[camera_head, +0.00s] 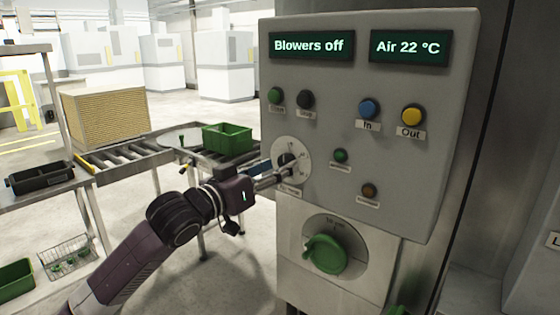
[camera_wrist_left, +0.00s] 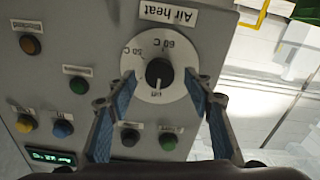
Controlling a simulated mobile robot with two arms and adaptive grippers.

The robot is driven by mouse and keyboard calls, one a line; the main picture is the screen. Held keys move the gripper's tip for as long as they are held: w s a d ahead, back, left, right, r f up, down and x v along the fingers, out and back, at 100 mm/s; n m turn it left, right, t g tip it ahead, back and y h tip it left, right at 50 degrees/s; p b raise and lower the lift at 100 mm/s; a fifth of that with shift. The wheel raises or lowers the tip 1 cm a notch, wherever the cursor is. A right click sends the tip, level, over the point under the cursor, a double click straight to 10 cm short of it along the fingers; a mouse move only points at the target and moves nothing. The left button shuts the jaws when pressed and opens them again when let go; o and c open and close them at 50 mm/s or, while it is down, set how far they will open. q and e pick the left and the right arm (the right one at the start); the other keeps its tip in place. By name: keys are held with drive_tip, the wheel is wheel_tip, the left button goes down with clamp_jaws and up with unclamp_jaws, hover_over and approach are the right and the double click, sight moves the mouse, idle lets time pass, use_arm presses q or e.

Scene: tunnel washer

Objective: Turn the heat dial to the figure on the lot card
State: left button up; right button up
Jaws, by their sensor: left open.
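The heat dial (camera_head: 291,152) is a white round plate with a black knob, low on the left of the grey control panel. In the left wrist view the dial (camera_wrist_left: 160,45) sits under an "Air heat" label, with 50 C, 60 C and Off marks. The knob (camera_wrist_left: 160,70) has a pale line that appears to point to Off. My left gripper (camera_head: 280,172) is open in front of the dial; in the wrist view its blue-padded fingers (camera_wrist_left: 160,84) appear on either side of the knob, contact unclear. No lot card can be made out. My right gripper is out of view.
The panel (camera_head: 455,120) has displays reading "Blowers off" and "Air 22 °C", plus several coloured buttons. A large green knob (camera_head: 326,255) is below the dial. A roller conveyor (camera_head: 120,160) with a green crate (camera_head: 228,139) stands left behind my arm.

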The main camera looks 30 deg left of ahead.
use_arm(q)
drive_tip(key=shift+w+d, duration=0.1)
drive_tip(key=shift+w, duration=0.65)
drive_tip(key=c, duration=1.2)
